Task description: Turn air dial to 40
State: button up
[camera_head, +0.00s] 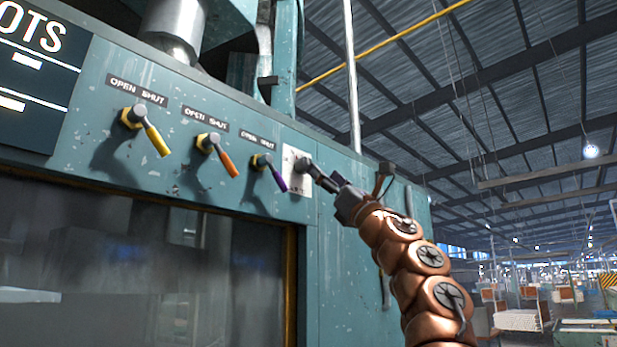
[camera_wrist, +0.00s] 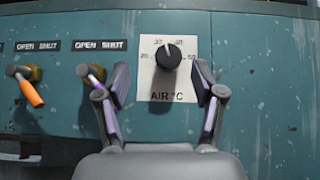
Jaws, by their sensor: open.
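The air dial (camera_wrist: 168,57) is a dark round knob on a white plate (camera_wrist: 146,82) marked "AIR °C", with small numbers around its top. A pale mark shows near the knob's upper edge; its exact reading is too small to tell. In the head view, the dial (camera_head: 302,164) is at the right end of the row of levers, partly hidden by my gripper (camera_head: 322,180). In the wrist view, my gripper (camera_wrist: 161,72) is open, one finger on each side of the plate. The knob lies between the fingertips in the picture, with nothing visibly gripped.
A purple lever (camera_head: 275,176) is just left of the dial, close to my left finger in the wrist view. An orange lever (camera_head: 223,155) and a yellow lever (camera_head: 153,134) are farther left. The teal panel (camera_wrist: 265,85) right of the dial is bare.

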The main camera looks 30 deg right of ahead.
aim_at(303, 166)
jog(key=w+r+p, duration=0.1)
jog(key=w+p, duration=0.1)
jog(key=w+r+p, duration=0.1)
jog(key=w+p, duration=0.1)
jog(key=w+r+p, duration=0.1)
jog(key=w+p, duration=0.1)
jog(key=p, duration=0.1)
jog(key=shift+w+a+r, duration=0.25)
jog(key=shift+w+r, duration=0.05)
jog(key=shift+r, duration=0.05)
jog(key=shift+c, duration=0.2)
jog(key=c, duration=1.1)
